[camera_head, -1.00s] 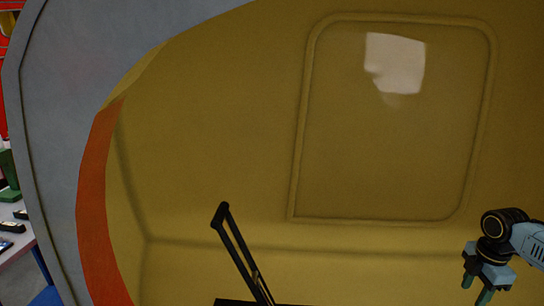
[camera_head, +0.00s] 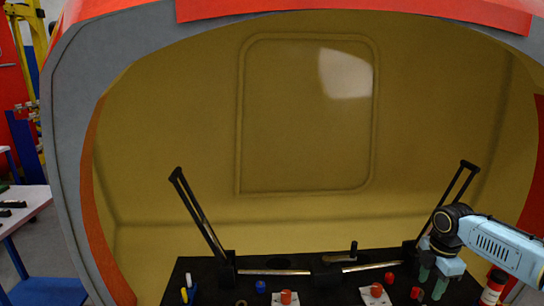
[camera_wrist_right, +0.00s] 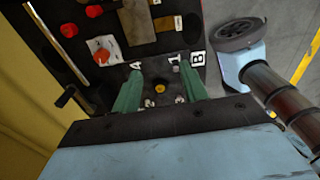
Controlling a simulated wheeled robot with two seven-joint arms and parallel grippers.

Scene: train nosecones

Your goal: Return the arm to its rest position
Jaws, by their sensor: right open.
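My right arm comes in from the right in the head view, with its right gripper (camera_head: 431,281) pointing down over the right end of the black panel (camera_head: 330,294). The right gripper also shows in the right wrist view (camera_wrist_right: 160,92), with its two green fingers apart and nothing between them. Below the fingers lies the panel's dark surface (camera_wrist_right: 110,45) with white "4", "1" and "B" marks. I cannot tell whether the fingertips touch it. My left gripper does not show in either view.
The yellow nosecone shell (camera_head: 180,150) surrounds the panel. Two black levers (camera_head: 200,215) rise from the panel, one close beside my right gripper. Red knobs (camera_head: 286,296) and a red-and-white can (camera_head: 494,288) are near. A table (camera_head: 25,207) stands at the far left.

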